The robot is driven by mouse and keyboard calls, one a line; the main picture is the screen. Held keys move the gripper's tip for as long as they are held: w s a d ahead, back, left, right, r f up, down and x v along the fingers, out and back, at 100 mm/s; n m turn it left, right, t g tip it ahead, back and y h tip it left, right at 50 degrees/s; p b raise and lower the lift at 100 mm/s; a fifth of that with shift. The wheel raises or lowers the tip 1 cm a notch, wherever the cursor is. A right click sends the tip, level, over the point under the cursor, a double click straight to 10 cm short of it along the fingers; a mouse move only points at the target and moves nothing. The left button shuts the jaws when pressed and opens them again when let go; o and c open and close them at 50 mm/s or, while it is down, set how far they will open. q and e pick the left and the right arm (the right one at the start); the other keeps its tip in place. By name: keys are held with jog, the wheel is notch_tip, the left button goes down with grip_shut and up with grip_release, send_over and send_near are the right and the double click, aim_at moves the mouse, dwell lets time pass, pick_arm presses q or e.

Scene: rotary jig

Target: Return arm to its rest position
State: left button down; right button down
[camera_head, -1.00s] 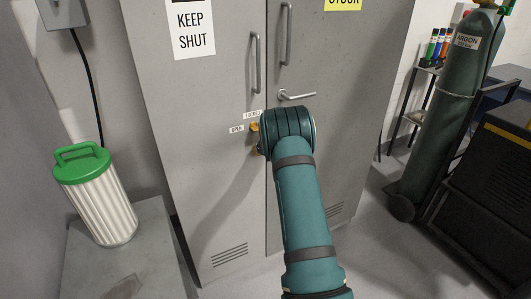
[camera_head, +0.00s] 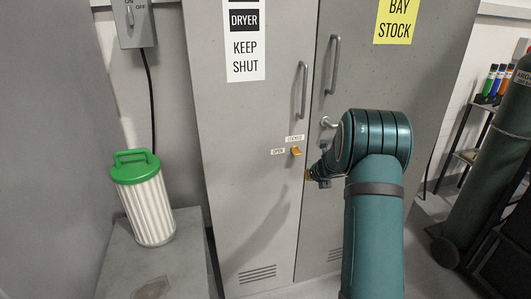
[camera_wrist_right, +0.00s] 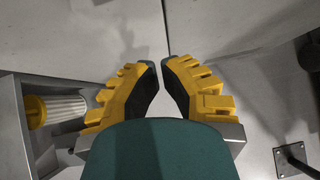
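My right arm comes in from the bottom right in the head view. Its gripper (camera_head: 316,173) is partly hidden behind the wrist, near the cabinet doors and just right of and below the orange latch (camera_head: 296,151). The latch is on the left door between the OPEN and LOCKED labels, with the gripper apart from it. In the right wrist view the yellow fingers (camera_wrist_right: 161,66) have black pads and a narrow gap between their tips, with nothing held. My left gripper is not in view.
A green-topped ribbed filter (camera_head: 148,207) stands on a grey bench (camera_head: 185,262) at the left. A gas cylinder (camera_head: 485,185) on a trolley stands at the right.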

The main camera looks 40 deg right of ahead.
jog(key=s+a+f+m+g+y, duration=0.1)
jog(key=s+a+f+m+y, duration=0.2)
jog(key=a+f+m, duration=0.75)
jog(key=s+a+f+m+g+y, duration=0.25)
jog(key=a+f+m, duration=0.35)
jog(key=a+f, duration=0.85)
jog(key=s+a+f+m+g+y, duration=0.1)
jog(key=s+a+m+g, duration=0.1)
jog(key=s+a+m, duration=0.75)
jog(key=s+a+f+m+g+y, duration=0.1)
jog(key=s+a+m+g+y, duration=0.1)
jog(key=s+a+m, duration=1)
jog(key=w+a+r+n+t, duration=0.1)
jog(key=w+a+r+n, duration=0.4)
jog(key=w+n, duration=0.1)
jog(key=shift+w+a, duration=0.2)
jog(key=shift+a, duration=0.1)
jog(key=shift+r+h, duration=0.1)
jog(key=shift+h, duration=0.15)
